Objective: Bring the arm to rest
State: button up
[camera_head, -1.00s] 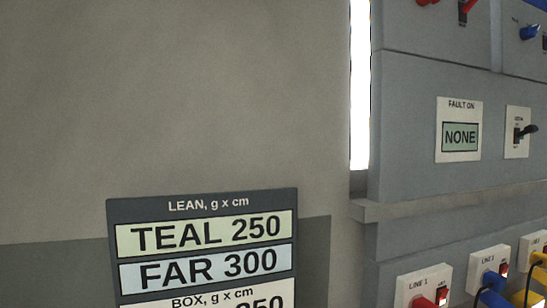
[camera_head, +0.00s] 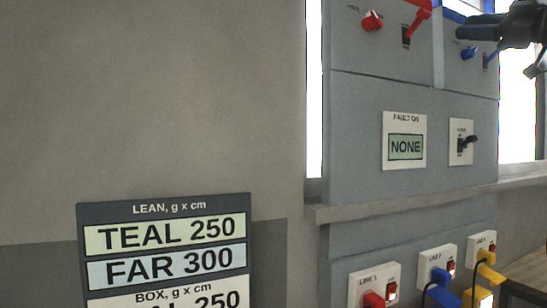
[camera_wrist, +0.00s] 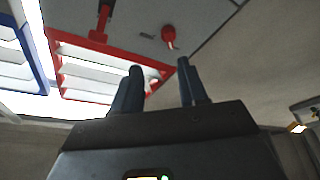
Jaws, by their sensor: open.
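My gripper (camera_wrist: 160,80) shows in the wrist view with its two dark blue fingers apart and nothing between them. Past the fingers are a red-framed louvred opening (camera_wrist: 95,75), a red lever (camera_wrist: 100,25) and a red knob (camera_wrist: 168,34) on a grey panel. I cannot tell how far the fingers are from them. In the head view a dark part of my arm (camera_head: 510,28) shows at the top right, in front of the panel's blue-framed part.
A grey panel (camera_head: 355,100) stands at right with a "FAULT ON" display (camera_head: 405,148) reading NONE and a black switch (camera_head: 465,142). Red, blue and yellow plugs sit in boxes below. A sign (camera_head: 165,255) reads TEAL 250, FAR 300. The wall at left is bare.

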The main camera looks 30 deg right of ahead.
jog(key=w+a+f+m+h, duration=0.1)
jog(key=w+f+m+h, duration=0.4)
jog(key=f, duration=1)
jog(key=w+a+f+m, duration=0.1)
jog(key=w+f+m, duration=0.2)
jog(key=w+f, duration=0.8)
jog(key=s+a+f+m+g+h, duration=0.15)
jog(key=a+f, duration=0.25)
jog(key=f, duration=0.6)
jog(key=s+a+f+m+g, duration=0.1)
jog(key=s+a+f, duration=0.25)
jog(key=f, duration=0.65)
jog(key=s+a+f+m+g+h, duration=0.15)
jog(key=a+f, duration=0.25)
jog(key=f, duration=0.6)
jog(key=s+a+f+g, duration=0.1)
jog(key=s+a+f, duration=1.5)
jog(key=s+a, duration=0.25)
jog(key=s+a+r+y, duration=0.1)
jog(key=s+a, duration=0.2)
jog(key=s, duration=0.5)
jog(key=s+a+r+n+y, duration=0.1)
jog(key=s+a, duration=0.3)
jog(key=s, duration=0.4)
jog(key=s+a+r+g+y, duration=0.1)
jog(key=s+a+r+y, duration=0.1)
jog(key=s, duration=0.6)
jog(key=shift+a+r+n, duration=0.4)
jog(key=shift+a+r, duration=0.25)
jog(key=shift+a, duration=0.3)
